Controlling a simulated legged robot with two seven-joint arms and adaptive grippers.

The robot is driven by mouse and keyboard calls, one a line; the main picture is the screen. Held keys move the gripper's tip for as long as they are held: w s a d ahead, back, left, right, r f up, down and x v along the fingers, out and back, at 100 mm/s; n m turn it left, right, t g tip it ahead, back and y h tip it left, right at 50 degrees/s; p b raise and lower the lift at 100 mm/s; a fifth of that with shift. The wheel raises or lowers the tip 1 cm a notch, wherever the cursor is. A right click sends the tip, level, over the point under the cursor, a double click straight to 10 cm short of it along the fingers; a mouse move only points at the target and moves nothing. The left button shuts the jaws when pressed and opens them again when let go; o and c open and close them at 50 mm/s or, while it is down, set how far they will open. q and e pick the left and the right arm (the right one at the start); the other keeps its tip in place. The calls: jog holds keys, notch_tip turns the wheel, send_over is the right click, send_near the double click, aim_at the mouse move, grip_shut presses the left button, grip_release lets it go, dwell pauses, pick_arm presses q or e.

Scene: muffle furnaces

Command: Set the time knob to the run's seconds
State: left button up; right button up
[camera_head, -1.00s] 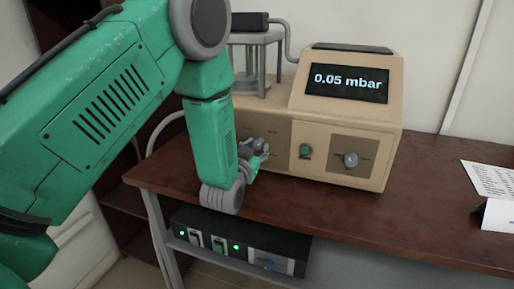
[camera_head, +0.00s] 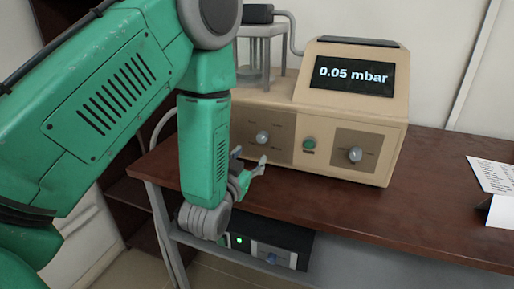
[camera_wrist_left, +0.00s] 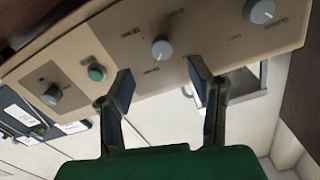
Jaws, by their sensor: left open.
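A beige instrument (camera_head: 285,110) with a screen (camera_head: 352,76) reading "0.05 mbar" stands on the table. Its front has a grey knob (camera_head: 262,138) on the left brown panel, a green button (camera_head: 309,144), and another grey knob (camera_head: 355,155) on the right panel. In the left wrist view, a middle knob (camera_wrist_left: 162,48) lies beyond the fingertips, with another knob (camera_wrist_left: 260,10) to its right. Labels are too small to read, so I cannot tell which is the time knob. My left gripper (camera_head: 250,160) is open and empty, below and apart from the left-panel knob.
A dark box (camera_head: 262,250) with a lit green switch sits on a shelf below the wooden table (camera_head: 440,200). A white printed card (camera_head: 493,175) stands at the right. A glass vessel (camera_head: 262,52) stands on the instrument's left. The table between instrument and card is clear.

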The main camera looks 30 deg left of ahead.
pick_arm(q)
jog(key=v, duration=0.3)
jog(key=shift+s, duration=0.25)
jog(key=shift+f, duration=0.1)
